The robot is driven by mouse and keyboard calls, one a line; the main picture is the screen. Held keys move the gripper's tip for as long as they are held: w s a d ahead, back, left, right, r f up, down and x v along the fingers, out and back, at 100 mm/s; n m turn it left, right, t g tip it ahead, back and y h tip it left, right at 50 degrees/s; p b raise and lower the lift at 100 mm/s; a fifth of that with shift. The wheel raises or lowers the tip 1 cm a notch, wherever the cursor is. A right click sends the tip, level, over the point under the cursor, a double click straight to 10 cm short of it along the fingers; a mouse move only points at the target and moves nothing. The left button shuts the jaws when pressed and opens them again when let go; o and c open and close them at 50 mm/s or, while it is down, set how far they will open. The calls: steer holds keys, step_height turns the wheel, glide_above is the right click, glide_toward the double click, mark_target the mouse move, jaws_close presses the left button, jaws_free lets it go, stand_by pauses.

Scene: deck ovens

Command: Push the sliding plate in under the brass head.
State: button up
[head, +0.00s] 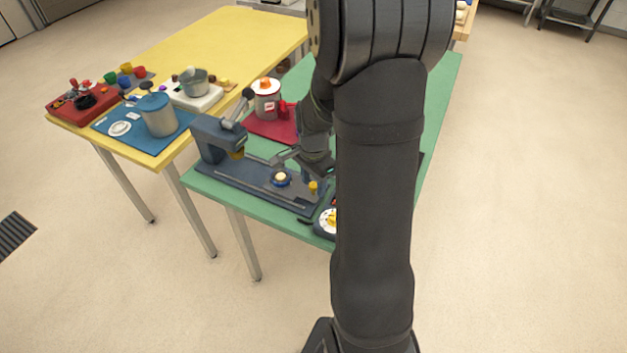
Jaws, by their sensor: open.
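A dark blue-grey press (213,140) stands on the green table, with a lever on top. Its brass head (237,154) hangs over the left end of a long dark base. The sliding plate (292,186) is on this base, to the right of the head and apart from it. My gripper (294,168) is open, just above and behind the plate. Whether it touches the plate or knob cannot be told; my arm hides part of the right end.
A dial (327,222) lies at the front edge of the green table (442,85), partly behind my arm. A red mat (262,127) with a grey-white canister (267,105) is behind the press. The yellow table (225,40) at left holds a blue mat and several items.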

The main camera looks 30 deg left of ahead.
steer(key=shift+c, duration=0.5)
jaws_close()
steer(key=a, duration=1.4)
steer(key=shift+a+r, duration=0.1)
steer(key=shift+a, duration=0.2)
steer(key=shift+o, duration=0.2)
jaws_free()
steer(key=shift+a, duration=0.1)
steer(key=shift+o, duration=0.3)
step_height(320, 180, up, 17)
steer(key=shift+r, duration=0.2)
